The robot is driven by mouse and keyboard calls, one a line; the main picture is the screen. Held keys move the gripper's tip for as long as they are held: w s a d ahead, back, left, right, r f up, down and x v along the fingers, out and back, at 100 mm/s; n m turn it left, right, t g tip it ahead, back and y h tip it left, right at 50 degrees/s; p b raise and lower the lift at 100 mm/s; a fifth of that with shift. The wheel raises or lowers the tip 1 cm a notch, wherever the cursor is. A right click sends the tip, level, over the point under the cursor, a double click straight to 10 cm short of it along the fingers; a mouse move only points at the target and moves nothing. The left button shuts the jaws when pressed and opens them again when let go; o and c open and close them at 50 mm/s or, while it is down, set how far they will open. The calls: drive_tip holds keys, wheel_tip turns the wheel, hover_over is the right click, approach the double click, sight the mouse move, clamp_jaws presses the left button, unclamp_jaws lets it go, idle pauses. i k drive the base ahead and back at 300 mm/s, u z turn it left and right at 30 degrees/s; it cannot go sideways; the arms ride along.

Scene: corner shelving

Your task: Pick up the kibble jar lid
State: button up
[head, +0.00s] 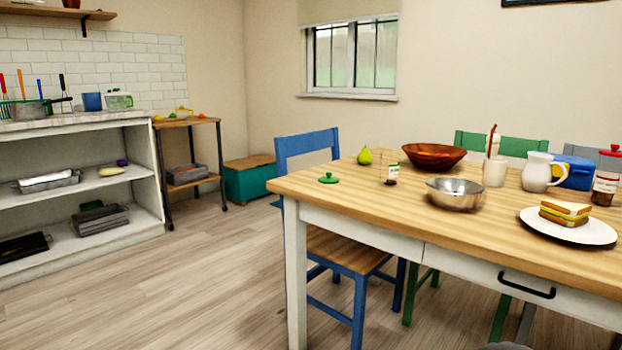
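A small round green lid with a knob on top (328,179) lies on the wooden table near its left end. It looks like the kibble jar lid. To its right stands a clear glass jar (390,173) with a pale label and something dark low inside; no lid shows on it. Another jar with a red lid (606,176) stands at the table's right side. My gripper is not in view. A small grey shape at the bottom edge is too cut off to identify.
Open floor (200,280) lies left.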

sight(328, 179)
drive_tip(key=u, duration=0.7)
drive_tip(key=i, duration=1.4)
drive_tip(key=z, duration=0.3)
